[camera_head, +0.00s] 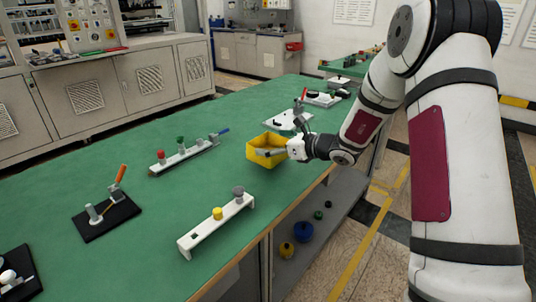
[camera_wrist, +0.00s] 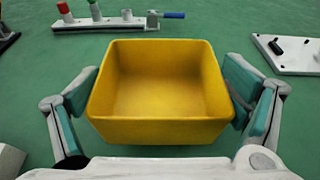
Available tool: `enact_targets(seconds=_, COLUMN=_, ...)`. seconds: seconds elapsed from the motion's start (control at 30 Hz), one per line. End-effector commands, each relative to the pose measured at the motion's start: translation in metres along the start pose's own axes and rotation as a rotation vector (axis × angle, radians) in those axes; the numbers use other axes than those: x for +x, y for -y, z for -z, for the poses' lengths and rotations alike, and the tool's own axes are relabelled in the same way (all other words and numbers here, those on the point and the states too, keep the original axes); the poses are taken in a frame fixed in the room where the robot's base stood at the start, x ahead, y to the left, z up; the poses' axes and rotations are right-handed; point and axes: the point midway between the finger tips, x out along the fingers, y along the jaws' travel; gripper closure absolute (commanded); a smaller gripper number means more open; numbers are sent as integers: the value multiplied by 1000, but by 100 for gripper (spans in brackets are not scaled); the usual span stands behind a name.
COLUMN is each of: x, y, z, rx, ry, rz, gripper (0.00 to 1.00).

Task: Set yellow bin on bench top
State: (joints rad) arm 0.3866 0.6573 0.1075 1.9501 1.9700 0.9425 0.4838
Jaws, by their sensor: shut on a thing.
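The yellow bin (camera_head: 266,150) is over the green bench top (camera_head: 240,115), near its right edge in the head view. In the wrist view the bin (camera_wrist: 160,128) is upright, open side up, and looks empty. My gripper (camera_head: 290,150) comes from the right; in the wrist view its two fingers (camera_wrist: 160,105) sit against the left and right sides of the bin, shut on it. I cannot tell whether the bin's underside touches the bench, as its base is hidden.
A rack with coloured knobs (camera_head: 185,153) lies left of the bin. A white rail (camera_head: 215,226) with a yellow and a grey knob is nearer. White plates (camera_head: 288,122) stand just behind the bin. Black plates (camera_head: 105,215) lie at the left. Green surface is clear between them.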

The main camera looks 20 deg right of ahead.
Motion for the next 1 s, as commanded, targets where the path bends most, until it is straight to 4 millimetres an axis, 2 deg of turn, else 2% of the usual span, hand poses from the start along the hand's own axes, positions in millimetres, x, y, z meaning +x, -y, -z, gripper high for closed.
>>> enact_targets(seconds=0.23, x=19, y=-4, z=-3, rx=0, ry=2, rz=-3, gripper=39)
enact_targets(seconds=0.33, x=22, y=-3, z=18, rx=4, ry=-3, rz=-1, gripper=39)
enact_targets(seconds=0.43, x=25, y=-3, z=29, rx=2, ry=-1, rz=0, gripper=39)
enact_targets(seconds=0.83, x=27, y=-3, z=34, rx=1, ry=1, rz=0, gripper=39)
enact_targets(seconds=0.87, x=26, y=-3, z=34, rx=1, ry=0, rz=0, gripper=4)
enact_targets(seconds=0.9, x=26, y=-3, z=33, rx=1, ry=0, rz=0, gripper=0)
enact_targets(seconds=1.0, x=26, y=-3, z=33, rx=1, ry=0, rz=0, gripper=0)
